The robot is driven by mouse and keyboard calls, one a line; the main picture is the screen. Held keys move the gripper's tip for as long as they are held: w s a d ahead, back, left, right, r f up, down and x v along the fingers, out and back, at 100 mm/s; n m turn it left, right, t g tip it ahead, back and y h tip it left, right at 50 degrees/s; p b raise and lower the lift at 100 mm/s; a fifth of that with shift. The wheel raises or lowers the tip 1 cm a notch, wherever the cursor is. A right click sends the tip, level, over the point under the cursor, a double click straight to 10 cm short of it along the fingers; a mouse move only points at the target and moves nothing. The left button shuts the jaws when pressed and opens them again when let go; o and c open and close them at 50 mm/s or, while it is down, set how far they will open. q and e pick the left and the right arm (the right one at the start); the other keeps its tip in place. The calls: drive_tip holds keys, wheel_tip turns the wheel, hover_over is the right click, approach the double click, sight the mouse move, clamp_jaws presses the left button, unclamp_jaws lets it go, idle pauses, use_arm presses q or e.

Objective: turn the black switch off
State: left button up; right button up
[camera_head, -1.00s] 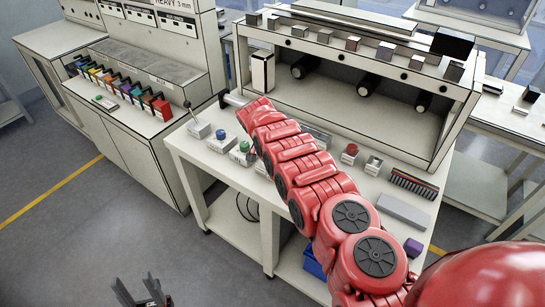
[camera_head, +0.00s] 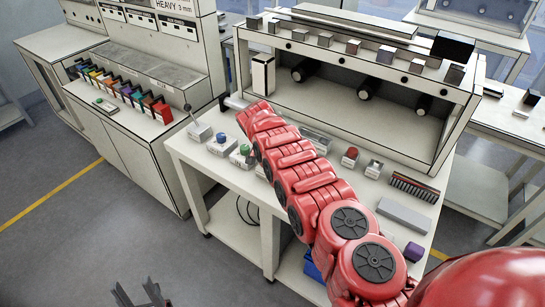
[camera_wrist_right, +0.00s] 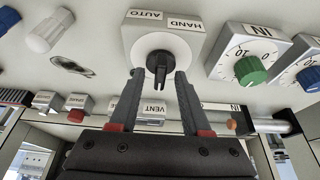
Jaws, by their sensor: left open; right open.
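The black switch (camera_wrist_right: 158,65) is a small black knob on a white round base, on a grey box labelled AUTO and HAND, in the right wrist view. My right gripper (camera_wrist_right: 160,75) is open, with one finger on each side of the knob in the picture. A gap shows between each finger and the knob; I cannot tell the depth. In the head view my red right arm hides this switch and the right gripper. My left gripper (camera_head: 142,294) is open and empty at the bottom edge, over the floor and away from the bench.
In the right wrist view, a green dial (camera_wrist_right: 250,70) and a blue dial (camera_wrist_right: 312,78) stand on the right, a white knob (camera_wrist_right: 48,32) on the left. A lever (camera_head: 192,118) stands at the bench's left end.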

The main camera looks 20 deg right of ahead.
drive_tip(key=shift+r, duration=0.1)
drive_tip(key=shift+v, duration=0.8)
drive_tip(key=p+v, duration=0.6)
drive_tip(key=v, duration=0.9)
drive_tip(key=shift+a+r, duration=0.2)
drive_tip(key=shift+r, duration=0.05)
